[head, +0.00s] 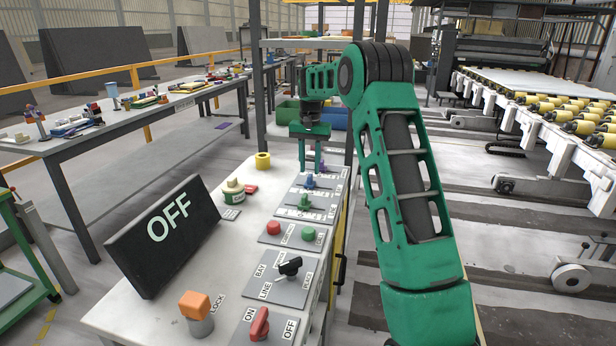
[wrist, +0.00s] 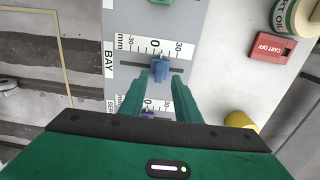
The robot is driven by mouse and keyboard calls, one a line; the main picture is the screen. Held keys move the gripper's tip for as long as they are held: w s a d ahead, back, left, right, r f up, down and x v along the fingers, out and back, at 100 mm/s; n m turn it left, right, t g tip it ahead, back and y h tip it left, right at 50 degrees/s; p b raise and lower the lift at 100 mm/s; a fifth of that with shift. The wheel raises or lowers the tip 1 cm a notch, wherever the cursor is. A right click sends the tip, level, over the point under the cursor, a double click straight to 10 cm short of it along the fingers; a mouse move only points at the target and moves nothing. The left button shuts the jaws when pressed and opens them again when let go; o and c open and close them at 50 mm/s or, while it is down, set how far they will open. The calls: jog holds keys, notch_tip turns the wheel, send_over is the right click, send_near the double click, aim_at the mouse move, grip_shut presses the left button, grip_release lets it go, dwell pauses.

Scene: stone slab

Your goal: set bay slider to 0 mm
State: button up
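The bay slider is a blue knob (wrist: 160,70) on a slotted panel marked BAY, with a scale from -30 to 30 mm. In the wrist view the knob sits slightly right of the 0 mark, on the +30 side. It also shows in the head view (head: 310,183). My gripper (wrist: 160,80) is open, pointing down at the panel. Its fingertips appear on either side of the blue knob with gaps; I cannot tell whether they are down at its height. In the head view my gripper (head: 310,170) is over the slider panels.
A purple slider (wrist: 148,114) and a green slider (head: 304,202) flank the blue one.

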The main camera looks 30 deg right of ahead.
aim_at(310, 175)
jog(key=shift+f, duration=1.75)
grip_shut()
jog(key=shift+s+d, duration=0.5)
jog(key=shift+s, duration=0.05)
grip_release()
jog(key=shift+r, duration=0.1)
